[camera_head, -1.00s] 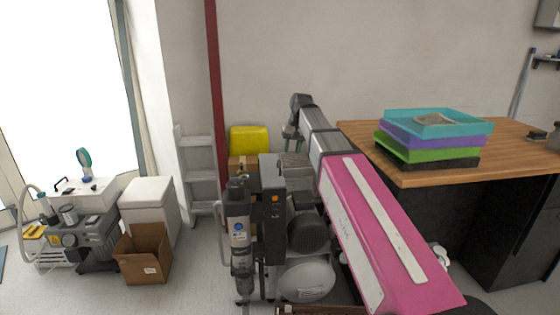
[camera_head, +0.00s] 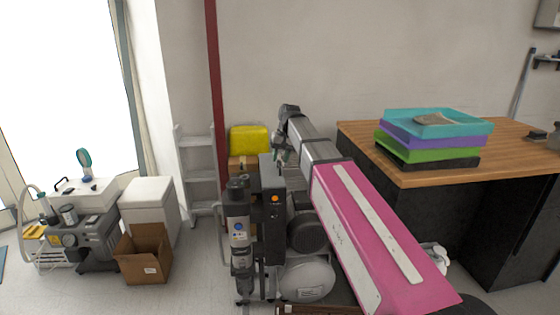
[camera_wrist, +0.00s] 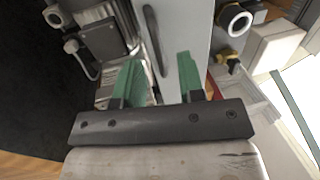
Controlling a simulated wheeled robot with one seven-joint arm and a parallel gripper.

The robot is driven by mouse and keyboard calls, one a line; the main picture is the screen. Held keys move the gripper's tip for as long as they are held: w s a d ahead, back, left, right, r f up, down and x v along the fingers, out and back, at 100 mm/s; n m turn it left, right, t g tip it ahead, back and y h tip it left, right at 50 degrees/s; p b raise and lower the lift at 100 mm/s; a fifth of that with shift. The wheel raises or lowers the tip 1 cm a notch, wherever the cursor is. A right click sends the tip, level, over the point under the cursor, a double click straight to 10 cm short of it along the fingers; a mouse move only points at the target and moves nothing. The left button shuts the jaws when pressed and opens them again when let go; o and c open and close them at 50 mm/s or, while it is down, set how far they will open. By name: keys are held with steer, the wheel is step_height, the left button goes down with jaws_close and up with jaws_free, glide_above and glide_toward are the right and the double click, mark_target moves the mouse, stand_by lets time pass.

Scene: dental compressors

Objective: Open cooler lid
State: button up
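A white box with a flat, shut lid, which looks like the cooler (camera_head: 148,205), stands on the floor at the left in the head view, behind an open cardboard box. A white box at the right of the wrist view (camera_wrist: 275,48) may be the same one; I cannot be sure. My gripper (camera_wrist: 155,82) has green fingers, spread apart with nothing held between them. In the head view my gripper (camera_head: 280,158) is small and partly hidden, above the compressor and well to the right of the cooler.
A compressor unit (camera_head: 272,225) stands below my arm. The open cardboard box (camera_head: 143,255) is in front of the cooler, a compressor (camera_head: 85,245) to its left. A grey step ladder (camera_head: 200,178) and red pole (camera_head: 217,100) stand between cooler and arm. A wooden table (camera_head: 420,178) is right.

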steer(key=shift+a+f, duration=0.15)
steer(key=shift+f, duration=0.5)
jaws_close()
steer(key=shift+r, duration=0.1)
